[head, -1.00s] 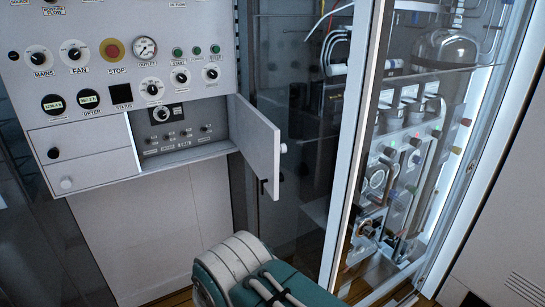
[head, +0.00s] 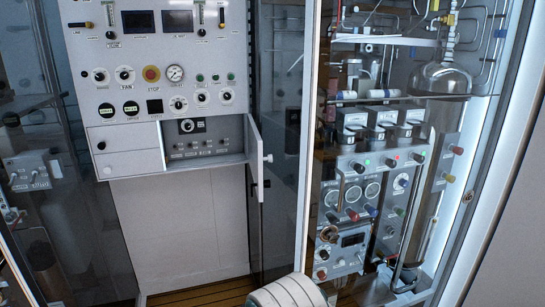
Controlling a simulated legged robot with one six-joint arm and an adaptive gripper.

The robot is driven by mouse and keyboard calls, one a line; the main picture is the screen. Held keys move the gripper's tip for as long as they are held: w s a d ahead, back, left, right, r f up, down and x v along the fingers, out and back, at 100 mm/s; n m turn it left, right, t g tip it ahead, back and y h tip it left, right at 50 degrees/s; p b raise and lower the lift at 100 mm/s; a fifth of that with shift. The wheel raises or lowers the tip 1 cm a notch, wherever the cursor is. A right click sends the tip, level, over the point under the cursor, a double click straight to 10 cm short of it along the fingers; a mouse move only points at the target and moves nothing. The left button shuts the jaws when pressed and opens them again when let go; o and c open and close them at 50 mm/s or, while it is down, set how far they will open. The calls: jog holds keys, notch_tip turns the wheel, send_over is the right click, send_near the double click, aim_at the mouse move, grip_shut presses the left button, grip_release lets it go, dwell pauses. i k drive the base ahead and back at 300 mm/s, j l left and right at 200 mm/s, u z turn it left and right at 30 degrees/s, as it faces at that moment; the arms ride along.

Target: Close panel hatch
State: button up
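The panel hatch (head: 258,159) is a light grey door, hinged at the right side of a recess low on the control panel. It stands open, swung outward to the right, with a small knob (head: 268,158) on its face. The open recess (head: 205,137) shows a dial and a row of small switches. My gripper is not in view. A rounded white part of my own arm (head: 287,292) shows at the bottom edge, below and right of the hatch and apart from it.
The control panel (head: 140,58) carries dials, a red stop button (head: 151,74) and a gauge. Two closed drawers or doors (head: 128,152) sit left of the recess. A glass cabinet (head: 311,120) with lab equipment stands right of the hatch. Wooden floor (head: 200,294) is clear below.

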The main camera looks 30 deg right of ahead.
aim_at(259, 152)
jog(key=k+l, duration=0.1)
jog(key=l, duration=0.45)
jog(key=k+l, duration=0.1)
jog(key=l, duration=0.45)
jog(key=k+l, duration=0.1)
jog(key=l, duration=0.45)
